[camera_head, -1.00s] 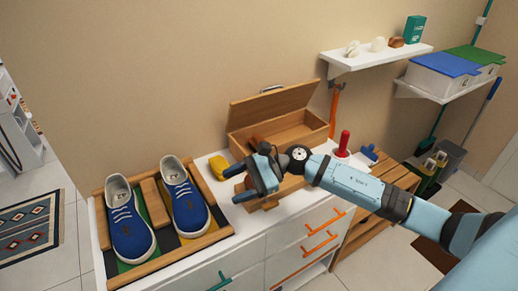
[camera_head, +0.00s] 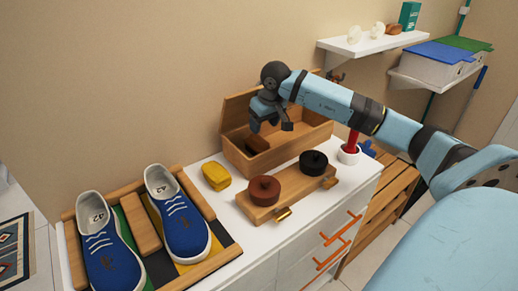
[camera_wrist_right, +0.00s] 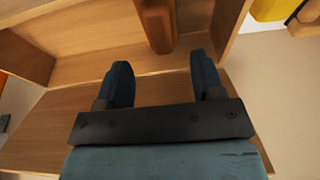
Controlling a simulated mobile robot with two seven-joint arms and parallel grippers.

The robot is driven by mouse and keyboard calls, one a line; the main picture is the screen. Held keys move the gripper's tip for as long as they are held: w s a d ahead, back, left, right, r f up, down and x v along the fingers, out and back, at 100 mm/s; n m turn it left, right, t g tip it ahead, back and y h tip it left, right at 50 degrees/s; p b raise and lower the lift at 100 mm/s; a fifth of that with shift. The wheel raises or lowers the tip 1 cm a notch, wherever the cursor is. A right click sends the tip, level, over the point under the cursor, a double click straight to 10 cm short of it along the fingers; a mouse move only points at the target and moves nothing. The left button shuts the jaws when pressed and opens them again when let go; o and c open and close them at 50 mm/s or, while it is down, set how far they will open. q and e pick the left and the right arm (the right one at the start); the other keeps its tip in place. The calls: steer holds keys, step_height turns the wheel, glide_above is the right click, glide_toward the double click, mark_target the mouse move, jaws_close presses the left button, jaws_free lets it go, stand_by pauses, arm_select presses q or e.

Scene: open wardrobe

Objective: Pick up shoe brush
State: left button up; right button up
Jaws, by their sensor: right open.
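A brown wooden piece that looks like the shoe brush (camera_head: 257,143) lies in the left part of the open wooden box (camera_head: 283,152). In the right wrist view the brush (camera_wrist_right: 157,24) shows beyond my fingertips, its far end cut off by the frame edge. My right gripper (camera_head: 271,126) is above the box opening, close to the brush. In the right wrist view the right gripper (camera_wrist_right: 160,70) has its two dark fingers apart with nothing between them. My left gripper is not in view.
A wooden tray (camera_head: 295,199) with two round tins stands in front of the box. A yellow sponge (camera_head: 216,176) lies left of it. Blue shoes (camera_head: 180,218) sit on a rack at left. The box's raised lid is behind my gripper. A red-handled tool (camera_head: 352,140) stands right.

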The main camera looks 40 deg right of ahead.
mark_target(259, 138)
steer(key=shift+w+x, duration=0.15)
steer(key=shift+x, duration=1.4)
steer(key=shift+w+x, duration=0.1)
steer(key=shift+x, duration=1.45)
steer(key=shift+r, duration=0.15)
jaws_close()
